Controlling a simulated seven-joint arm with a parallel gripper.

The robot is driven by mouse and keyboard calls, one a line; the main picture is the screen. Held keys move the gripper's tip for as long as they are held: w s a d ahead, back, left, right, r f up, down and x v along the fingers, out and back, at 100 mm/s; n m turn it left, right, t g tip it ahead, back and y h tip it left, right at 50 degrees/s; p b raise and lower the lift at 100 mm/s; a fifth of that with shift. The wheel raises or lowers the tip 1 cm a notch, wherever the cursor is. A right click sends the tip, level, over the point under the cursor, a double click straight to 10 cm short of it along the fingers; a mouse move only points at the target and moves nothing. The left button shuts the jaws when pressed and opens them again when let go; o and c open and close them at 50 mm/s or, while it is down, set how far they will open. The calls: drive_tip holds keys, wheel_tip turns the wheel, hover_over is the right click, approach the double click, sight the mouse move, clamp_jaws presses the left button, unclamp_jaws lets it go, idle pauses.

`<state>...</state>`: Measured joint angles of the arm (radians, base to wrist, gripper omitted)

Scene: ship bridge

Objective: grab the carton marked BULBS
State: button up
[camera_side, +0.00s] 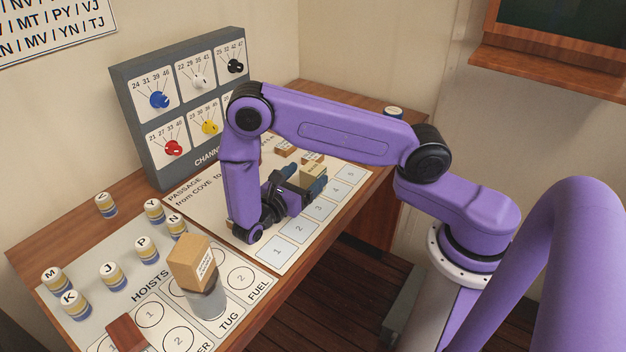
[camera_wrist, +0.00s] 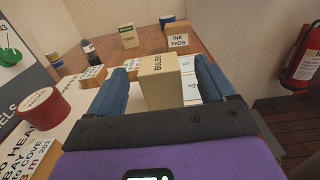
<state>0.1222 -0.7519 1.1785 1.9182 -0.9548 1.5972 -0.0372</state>
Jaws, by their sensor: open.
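In the wrist view, a carton marked INK PADS (camera_wrist: 177,40), another cream carton (camera_wrist: 128,36) and a dark bottle (camera_wrist: 90,50) stand beyond. A red cylinder (camera_wrist: 44,108) is at left. In the side view, a tan carton (camera_side: 191,262) stands on a grey cylinder near several striped lettered pieces.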

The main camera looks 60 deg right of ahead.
sight(313, 168)
drive_tip(key=d, duration=0.4)
drive_tip(key=shift+w+d, duration=0.15)
drive_tip(key=c, duration=1.1)
drive_tip(key=shift+r, duration=0.1)
